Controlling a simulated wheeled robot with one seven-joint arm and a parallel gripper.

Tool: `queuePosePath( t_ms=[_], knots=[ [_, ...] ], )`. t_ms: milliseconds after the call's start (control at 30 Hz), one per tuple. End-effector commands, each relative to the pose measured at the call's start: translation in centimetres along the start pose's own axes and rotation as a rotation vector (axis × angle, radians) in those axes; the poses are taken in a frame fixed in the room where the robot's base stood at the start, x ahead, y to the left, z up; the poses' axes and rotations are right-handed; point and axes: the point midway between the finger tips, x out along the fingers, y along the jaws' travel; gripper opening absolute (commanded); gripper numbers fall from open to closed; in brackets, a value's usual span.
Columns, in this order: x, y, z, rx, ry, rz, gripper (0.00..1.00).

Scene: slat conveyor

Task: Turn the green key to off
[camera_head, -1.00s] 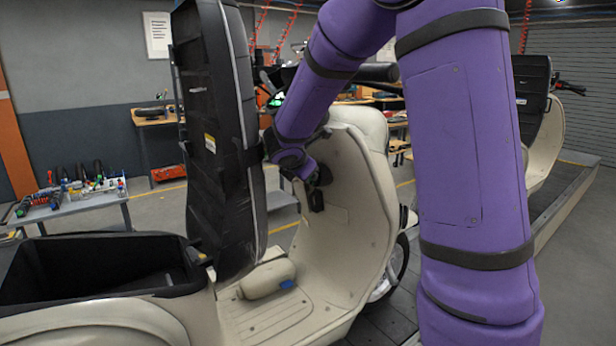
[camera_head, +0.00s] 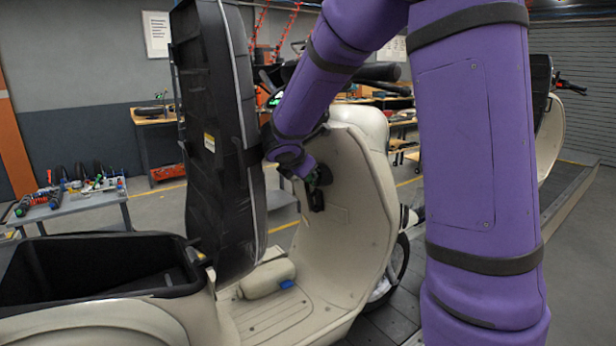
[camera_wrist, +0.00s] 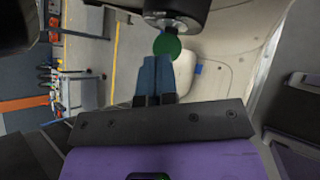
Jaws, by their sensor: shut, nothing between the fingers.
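The green key (camera_wrist: 167,44) shows as a round green disc in the wrist view, in front of a dark cylindrical lock (camera_wrist: 188,18). My gripper (camera_wrist: 154,60) has its two blue fingers together and empty. The fingertips are right beside the key's lower left edge; I cannot tell if they touch it. The key's turned position is not clear. In the head view my gripper (camera_head: 320,176) is by the inner face of the cream scooter's front shield (camera_head: 350,190), and the key is not clearly visible there.
The raised black seat (camera_head: 215,140) stands upright left of my arm, close to it. An open black storage bin (camera_head: 90,262) is below it. A cream bottle (camera_head: 268,279) lies on the footboard. A tool table (camera_head: 75,205) stands at the far left.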

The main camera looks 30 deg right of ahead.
Motion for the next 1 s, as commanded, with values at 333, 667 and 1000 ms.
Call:
queuePosePath(
  t_ms=[333, 667, 1000],
  knots=[
    [-1.9, 0.1, 0.3, 0.001, -0.003, 0.004, 0.00],
    [-3.6, 0.1, 0.5, 0.000, -0.003, 0.004, 0.00],
    [-5.4, 0.1, 0.6, 0.001, -0.002, 0.005, 0.00]
  ],
)
